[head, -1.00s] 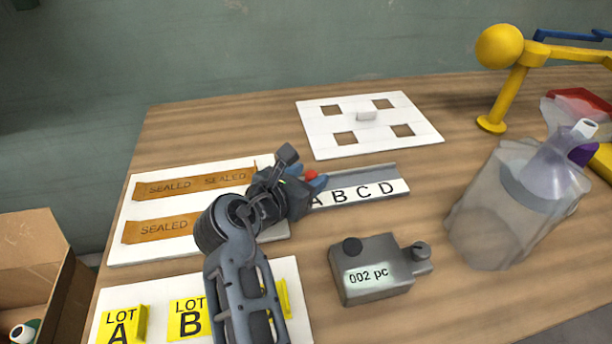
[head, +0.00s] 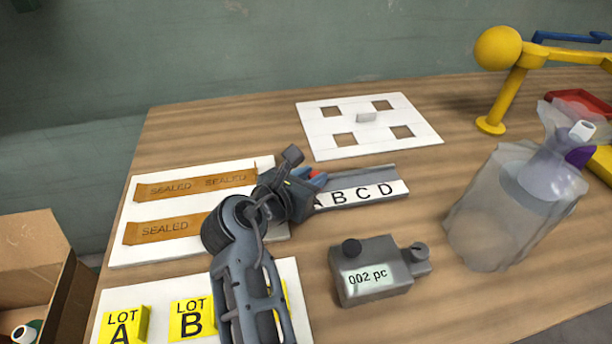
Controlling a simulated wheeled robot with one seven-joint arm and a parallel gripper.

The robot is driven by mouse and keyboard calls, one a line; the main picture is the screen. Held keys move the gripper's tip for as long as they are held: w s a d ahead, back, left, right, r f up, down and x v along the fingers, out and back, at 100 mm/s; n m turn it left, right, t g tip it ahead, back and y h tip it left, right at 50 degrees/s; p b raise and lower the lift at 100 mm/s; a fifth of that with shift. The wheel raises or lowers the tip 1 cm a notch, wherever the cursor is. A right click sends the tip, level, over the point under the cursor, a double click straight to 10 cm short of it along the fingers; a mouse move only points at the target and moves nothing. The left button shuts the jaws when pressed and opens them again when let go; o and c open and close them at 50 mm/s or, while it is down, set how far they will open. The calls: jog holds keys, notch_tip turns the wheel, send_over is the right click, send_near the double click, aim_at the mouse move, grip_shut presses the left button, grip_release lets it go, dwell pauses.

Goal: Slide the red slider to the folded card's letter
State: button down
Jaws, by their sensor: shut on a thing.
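The red slider (head: 314,173) sits at the left end of a grey rail (head: 360,176), near the letter A. A white strip (head: 404,186) in front of the rail carries the letters A, B, C, D; A is partly covered. My gripper (head: 317,179) has blue fingertips and is shut on the red slider, most of which they hide. Yellow cards marked LOT A (head: 124,326) and LOT B (head: 190,319) are on a white board (head: 160,298) at the front left. A third yellow card is mostly behind my arm, its letter hidden. I cannot tell for sure which card is folded.
A grey device reading "002 pc" (head: 370,271) lies in front of the rail. A bagged bottle (head: 500,215) stands right. A white board with square holes (head: 325,112) is behind, brown SEALED packets (head: 165,229) left, and a yellow lamp-like stand (head: 505,100) back right.

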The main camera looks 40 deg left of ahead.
aim_at(353, 187)
jog(key=w+d+p, duration=0.2)
jog(key=w, duration=0.1)
jog(key=w+d+p, duration=0.2)
jog(key=w+d, duration=0.1)
jog(key=shift+w+d+r, duration=0.2)
jog(key=shift+w+d+f, duration=0.15)
jog(key=shift+w+d, duration=0.15)
jog(key=shift+w, duration=0.05)
jog(key=c, duration=0.9)
grip_release()
jog(key=shift+c, duration=0.2)
jog(key=v, duration=0.8)
jog(key=shift+f+p, duration=0.1)
jog(key=shift+p, duration=0.25)
